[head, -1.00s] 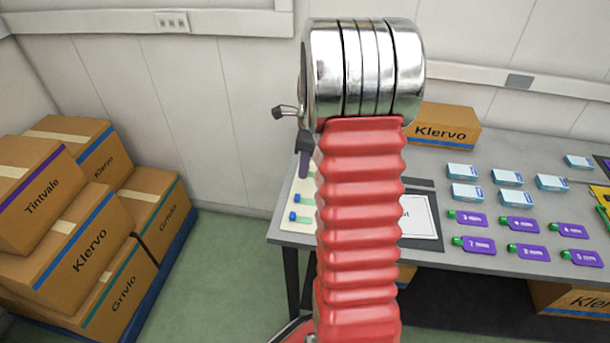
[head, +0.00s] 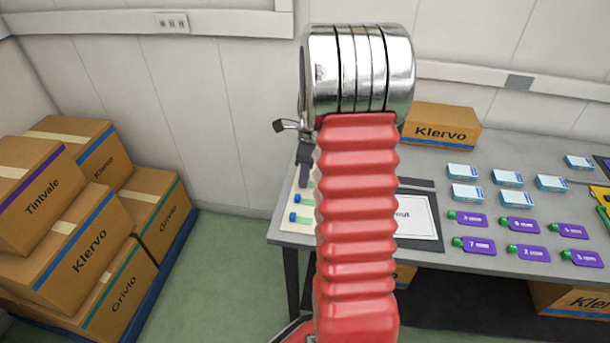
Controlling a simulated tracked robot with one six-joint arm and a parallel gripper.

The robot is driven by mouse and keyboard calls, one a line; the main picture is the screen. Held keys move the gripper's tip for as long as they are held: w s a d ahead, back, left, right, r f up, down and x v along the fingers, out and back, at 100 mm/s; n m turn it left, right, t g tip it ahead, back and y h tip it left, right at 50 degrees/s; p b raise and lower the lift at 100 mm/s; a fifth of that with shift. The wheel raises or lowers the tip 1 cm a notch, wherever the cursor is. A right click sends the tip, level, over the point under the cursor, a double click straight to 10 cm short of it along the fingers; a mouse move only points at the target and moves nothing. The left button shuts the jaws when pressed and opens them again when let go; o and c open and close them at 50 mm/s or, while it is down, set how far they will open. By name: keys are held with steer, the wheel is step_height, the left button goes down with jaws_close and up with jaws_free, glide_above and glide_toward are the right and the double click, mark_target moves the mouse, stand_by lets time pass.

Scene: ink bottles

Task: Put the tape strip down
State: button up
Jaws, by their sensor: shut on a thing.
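My red ribbed arm with its silver joint fills the middle of the view and covers most of my gripper (head: 304,156). Only a small dark part of it shows at the arm's left edge, above the left end of the table (head: 460,260). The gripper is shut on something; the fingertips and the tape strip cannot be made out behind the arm.
A white printed sheet (head: 412,215) on a dark board lies right of my arm. A Klervo carton (head: 440,125) is at the back. Stacked cartons (head: 85,240) are at left, with green floor between.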

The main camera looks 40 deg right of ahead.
steer(key=shift+f, duration=0.5)
steer(key=o, duration=0.7)
steer(key=shift+s+a+f, duration=0.15)
steer(key=shift+f, duration=0.05)
steer(key=shift+r, duration=0.15)
steer(key=r, duration=0.8)
steer(key=d+r, duration=0.1)
steer(key=r, duration=0.4)
steer(key=shift+s+r, duration=0.1)
steer(key=shift+s, duration=0.2)
